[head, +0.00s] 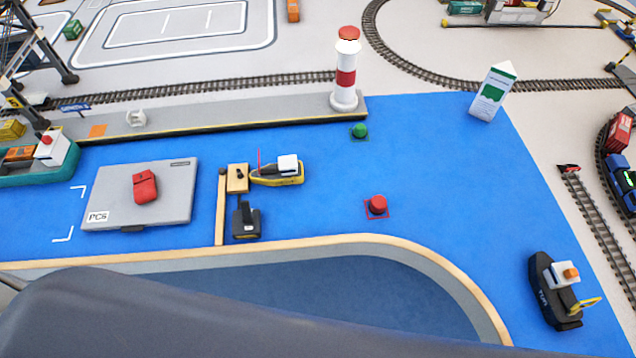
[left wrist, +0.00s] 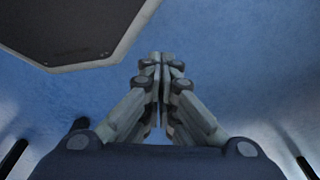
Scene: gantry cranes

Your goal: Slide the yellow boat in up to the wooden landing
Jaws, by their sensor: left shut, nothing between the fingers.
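The yellow boat (head: 278,175) has a white cabin and a red mast. It floats on the blue water just right of the wooden landing (head: 237,178), its left end at or very near the landing's right edge; I cannot tell whether they touch. The landing is a small light-wood platform joined to a narrow wooden pier (head: 220,215). My left gripper (left wrist: 160,58) shows in the left wrist view, shut and empty, over a blue surface. Neither gripper shows in the head view.
A small dark boat (head: 246,222) lies just below the landing. A grey barge (head: 110,200) with a red item lies to the left. A red buoy (head: 377,204) and a green buoy (head: 360,131) stand right of the yellow boat. Open water (head: 450,170) lies beyond.

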